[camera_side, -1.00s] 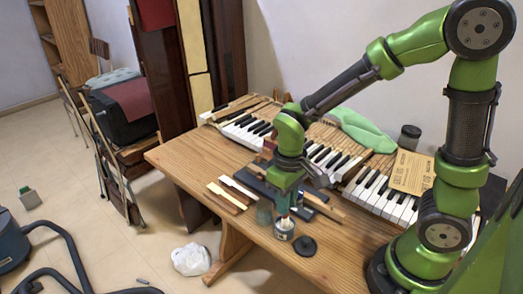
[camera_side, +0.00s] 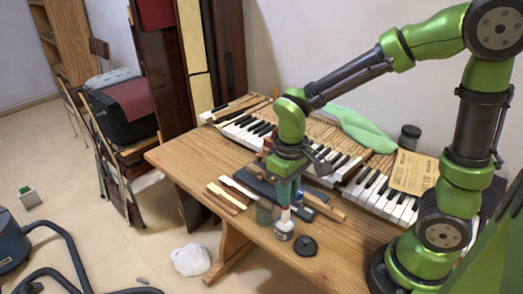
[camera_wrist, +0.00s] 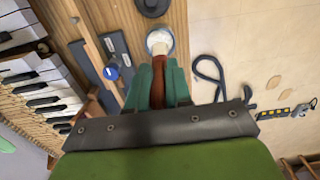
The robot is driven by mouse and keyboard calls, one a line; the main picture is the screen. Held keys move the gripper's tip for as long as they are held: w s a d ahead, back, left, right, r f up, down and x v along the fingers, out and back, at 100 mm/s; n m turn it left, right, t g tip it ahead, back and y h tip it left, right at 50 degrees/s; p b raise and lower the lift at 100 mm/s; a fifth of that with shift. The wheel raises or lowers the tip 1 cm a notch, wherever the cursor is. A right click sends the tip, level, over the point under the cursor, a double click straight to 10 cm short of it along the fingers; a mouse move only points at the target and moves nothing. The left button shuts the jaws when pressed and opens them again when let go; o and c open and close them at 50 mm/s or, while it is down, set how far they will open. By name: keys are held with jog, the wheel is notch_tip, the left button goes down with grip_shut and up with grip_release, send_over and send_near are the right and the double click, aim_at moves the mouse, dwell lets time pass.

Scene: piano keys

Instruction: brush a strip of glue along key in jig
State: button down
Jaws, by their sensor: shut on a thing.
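My gripper (camera_side: 285,194) is shut on a brush, holding it upright, tip down. In the wrist view the brush's reddish-brown handle (camera_wrist: 158,98) lies between the green fingers, with pale bristles beyond. The glue pot (camera_side: 284,233) stands directly below; its white contents show in the wrist view (camera_wrist: 158,36). The pale brush end (camera_side: 286,214) is at the pot's mouth; I cannot tell whether it still touches the glue. The dark jig (camera_side: 254,184) lies on the bench behind the pot, partly hidden by my gripper. The key in it is not clear.
A round black lid (camera_side: 305,246) lies right of the pot. A glass jar (camera_side: 264,211) stands close to its left. Loose wooden keys (camera_side: 226,197) lie further left. The piano keyboard (camera_side: 330,160) runs along the back. The bench front left (camera_side: 185,160) is clear.

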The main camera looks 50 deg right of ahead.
jog(key=shift+r, duration=2)
